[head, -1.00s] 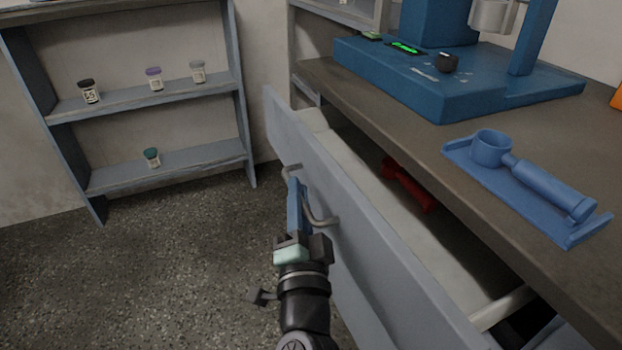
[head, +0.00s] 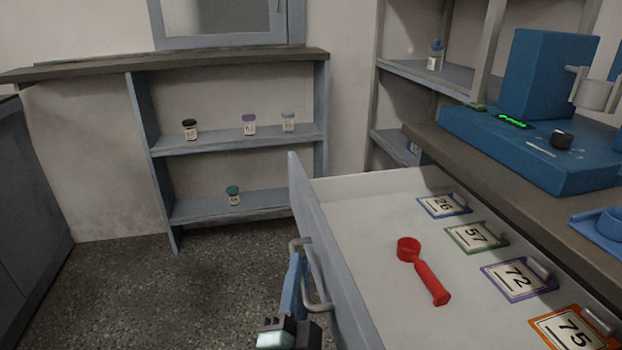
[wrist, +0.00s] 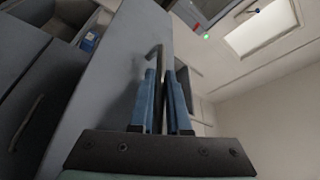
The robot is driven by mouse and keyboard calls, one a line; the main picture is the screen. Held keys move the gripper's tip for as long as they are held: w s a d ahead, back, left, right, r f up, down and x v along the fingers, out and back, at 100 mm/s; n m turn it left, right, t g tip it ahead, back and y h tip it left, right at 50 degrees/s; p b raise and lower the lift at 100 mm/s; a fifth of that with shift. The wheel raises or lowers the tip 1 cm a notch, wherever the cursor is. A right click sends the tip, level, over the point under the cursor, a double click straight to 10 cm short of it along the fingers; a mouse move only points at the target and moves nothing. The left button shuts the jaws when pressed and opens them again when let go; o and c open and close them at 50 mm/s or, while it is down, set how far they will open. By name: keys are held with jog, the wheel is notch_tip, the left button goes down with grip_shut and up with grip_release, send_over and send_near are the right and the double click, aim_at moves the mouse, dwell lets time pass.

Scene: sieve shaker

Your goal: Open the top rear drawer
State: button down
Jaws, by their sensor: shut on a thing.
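The drawer (head: 322,262) stands pulled far out from under the counter in the head view. Its grey front carries a bent metal handle (head: 318,304). My gripper (head: 293,270) is at the outer side of the drawer front, shut on the handle. In the wrist view the two blue fingers of my gripper (wrist: 160,90) close on the handle (wrist: 157,55), against the drawer front (wrist: 115,75). Inside the drawer lie a red scoop-like tool (head: 427,275) and several numbered cards, among them 26 (head: 443,206), 57 (head: 476,237) and 72 (head: 517,279).
A blue machine (head: 540,150) stands on the counter (head: 470,160), with a blue holder (head: 602,232) in front of it. A shelf (head: 240,140) with several small jars is at the back wall. The floor (head: 225,285) left of the drawer is clear.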

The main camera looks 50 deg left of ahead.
jog(key=shift+s, duration=0.15)
jog(key=c, duration=0.9)
grip_release()
jog(key=shift+b+v, duration=3)
jog(key=shift+v, duration=3.5)
jog(key=shift+s+a, duration=0.1)
